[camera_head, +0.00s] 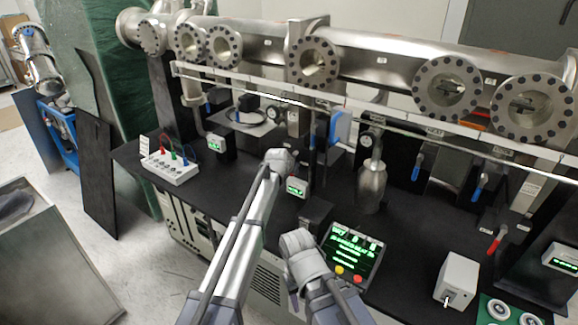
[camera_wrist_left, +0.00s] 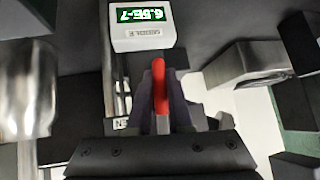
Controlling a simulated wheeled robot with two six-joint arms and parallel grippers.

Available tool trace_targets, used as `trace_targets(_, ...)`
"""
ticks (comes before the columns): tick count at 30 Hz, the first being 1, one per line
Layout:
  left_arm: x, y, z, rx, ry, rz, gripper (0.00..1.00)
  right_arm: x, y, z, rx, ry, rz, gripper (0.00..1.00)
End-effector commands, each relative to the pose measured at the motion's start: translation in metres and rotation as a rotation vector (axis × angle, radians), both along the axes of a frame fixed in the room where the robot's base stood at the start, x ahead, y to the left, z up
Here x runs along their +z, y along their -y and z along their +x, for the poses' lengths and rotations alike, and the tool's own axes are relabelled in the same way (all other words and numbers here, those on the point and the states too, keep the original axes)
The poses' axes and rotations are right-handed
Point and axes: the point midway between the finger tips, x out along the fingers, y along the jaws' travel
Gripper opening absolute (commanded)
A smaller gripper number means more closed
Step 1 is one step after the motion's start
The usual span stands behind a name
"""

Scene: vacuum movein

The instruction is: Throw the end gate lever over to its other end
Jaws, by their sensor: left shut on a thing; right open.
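In the left wrist view, a lever with a red grip (camera_wrist_left: 160,85) stands between the fingers of my left gripper (camera_wrist_left: 160,92), which is shut on it. In the head view my left arm reaches to the bench's middle; its wrist hides the fingers and this lever. Another red-handled lever (camera_head: 495,241) is at the right of the bench in the head view. I cannot tell from labels which lever is the end gate's. My right gripper (camera_head: 294,299) is low at the front, mostly hidden by its own wrist; it is open and away from the levers.
A steel beam pipe with round flanges (camera_head: 313,63) runs along the back. Blue-handled levers (camera_head: 417,166) hang below it. A small green readout (camera_wrist_left: 143,25) stands just beyond the held lever. A control panel (camera_head: 350,257) is right of my right arm. A white box (camera_head: 456,280) stands farther right.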

Motion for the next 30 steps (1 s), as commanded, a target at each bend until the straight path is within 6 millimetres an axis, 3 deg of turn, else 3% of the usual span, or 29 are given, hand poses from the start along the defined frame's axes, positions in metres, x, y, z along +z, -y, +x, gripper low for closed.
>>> trace_targets(12,-0.001,0.01,-0.009,-0.001,-0.11,-0.141,0.0,0.006,0.0,0.0,0.0,0.0,0.0,0.48)
trace_targets(29,-0.001,0.016,-0.013,-0.006,-0.128,-0.165,0.0,0.007,0.0,0.0,0.0,0.0,0.0,0.48)
trace_targets(30,-0.001,0.017,-0.013,-0.006,-0.128,-0.165,0.22,0.007,0.0,0.0,0.0,0.0,0.0,0.48)
